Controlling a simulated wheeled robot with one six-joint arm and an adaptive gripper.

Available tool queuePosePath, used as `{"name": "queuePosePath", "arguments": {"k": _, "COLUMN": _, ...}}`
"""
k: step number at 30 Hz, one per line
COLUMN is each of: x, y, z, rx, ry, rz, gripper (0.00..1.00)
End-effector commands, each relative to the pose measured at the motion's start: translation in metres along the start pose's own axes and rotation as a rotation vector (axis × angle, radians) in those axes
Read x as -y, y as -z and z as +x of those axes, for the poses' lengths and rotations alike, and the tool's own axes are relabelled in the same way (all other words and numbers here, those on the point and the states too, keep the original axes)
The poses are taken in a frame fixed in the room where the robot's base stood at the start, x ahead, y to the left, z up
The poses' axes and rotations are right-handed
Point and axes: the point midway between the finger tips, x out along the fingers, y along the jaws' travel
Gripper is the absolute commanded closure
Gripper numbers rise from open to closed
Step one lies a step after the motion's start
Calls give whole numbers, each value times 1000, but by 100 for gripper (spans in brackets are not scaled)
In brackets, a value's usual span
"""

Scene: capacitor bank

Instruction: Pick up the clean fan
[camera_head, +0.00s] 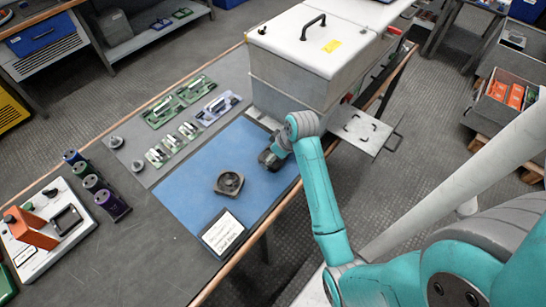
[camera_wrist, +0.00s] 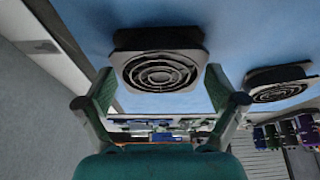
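Two dark square fans with round grilles are on the blue mat (camera_head: 185,188). One fan (camera_head: 229,183) lies in the open near the middle of the mat; it shows at the right of the wrist view (camera_wrist: 279,88). The other fan (camera_wrist: 158,64) is in front of my gripper (camera_wrist: 163,92), between the lines of its two spread fingers. In the head view my gripper (camera_head: 277,150) is at the mat's far right, and that fan is mostly hidden there. The fingers look open and apart from the fan. I cannot tell from their looks which fan is clean.
A white lidded box (camera_head: 315,50) stands behind my gripper, with a metal plate (camera_head: 362,130) beside it. A printed card (camera_head: 223,232) lies at the mat's front. Circuit boards (camera_head: 172,140) and dark cylinders (camera_head: 98,188) are to the left.

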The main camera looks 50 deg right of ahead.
Motion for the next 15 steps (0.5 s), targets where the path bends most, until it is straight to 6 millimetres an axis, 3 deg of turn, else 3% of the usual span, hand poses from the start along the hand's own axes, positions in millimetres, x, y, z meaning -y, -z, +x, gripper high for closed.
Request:
{"name": "queuePosePath", "arguments": {"k": 1, "x": 0, "y": 0, "z": 0, "rx": 0, "ry": 0, "rz": 0, "gripper": 28}}
{"name": "queuePosePath", "arguments": {"k": 4, "x": 0, "y": 0, "z": 0, "rx": 0, "ry": 0, "rz": 0, "gripper": 52}}
{"name": "queuePosePath", "arguments": {"k": 15, "x": 0, "y": 3, "z": -6, "rx": -2, "ry": -1, "rz": -1, "gripper": 54}}
